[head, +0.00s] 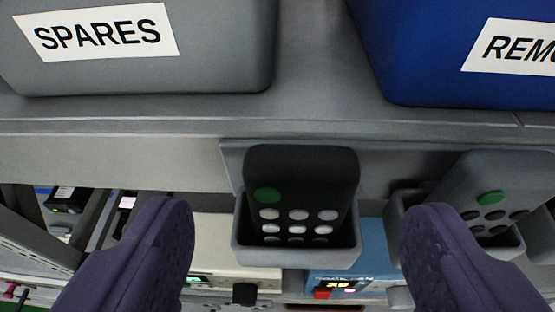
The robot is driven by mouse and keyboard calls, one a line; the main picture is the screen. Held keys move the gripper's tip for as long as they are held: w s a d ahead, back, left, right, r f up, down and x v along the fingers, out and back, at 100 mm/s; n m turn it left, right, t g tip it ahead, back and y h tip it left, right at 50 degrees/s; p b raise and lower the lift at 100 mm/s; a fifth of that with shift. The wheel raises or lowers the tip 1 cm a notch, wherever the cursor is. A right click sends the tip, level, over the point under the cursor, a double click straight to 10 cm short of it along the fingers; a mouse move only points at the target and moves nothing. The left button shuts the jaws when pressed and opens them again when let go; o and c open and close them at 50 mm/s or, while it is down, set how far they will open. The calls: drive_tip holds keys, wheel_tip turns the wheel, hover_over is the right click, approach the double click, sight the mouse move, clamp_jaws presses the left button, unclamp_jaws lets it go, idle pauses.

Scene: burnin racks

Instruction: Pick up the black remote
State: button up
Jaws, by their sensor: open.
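The black remote (301,178) stands upright in a grey holder (297,256) at the middle of the head view. It has a green button at the upper left and rows of light grey buttons; its lower end is hidden inside the holder. My gripper (300,222) is open, with one purple finger to the left of the remote and one to the right.
A grey remote (490,185) stands in a second holder at the right, partly behind my right finger. A grey SPARES bin (215,70) and a blue bin (425,70) with a cut-off label sit on the shelf (320,112) above. Rack equipment shows below.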

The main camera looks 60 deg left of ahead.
sight(302, 197)
drive_tip(key=x, duration=0.3)
drive_tip(key=shift+w+a, duration=0.15)
drive_tip(key=shift+w, duration=0.1)
drive_tip(key=shift+s, duration=0.1)
drive_tip(key=shift+c, duration=0.9)
drive_tip(key=c, duration=0.9)
drive_tip(key=shift+o, duration=0.2)
drive_tip(key=shift+r, duration=0.1)
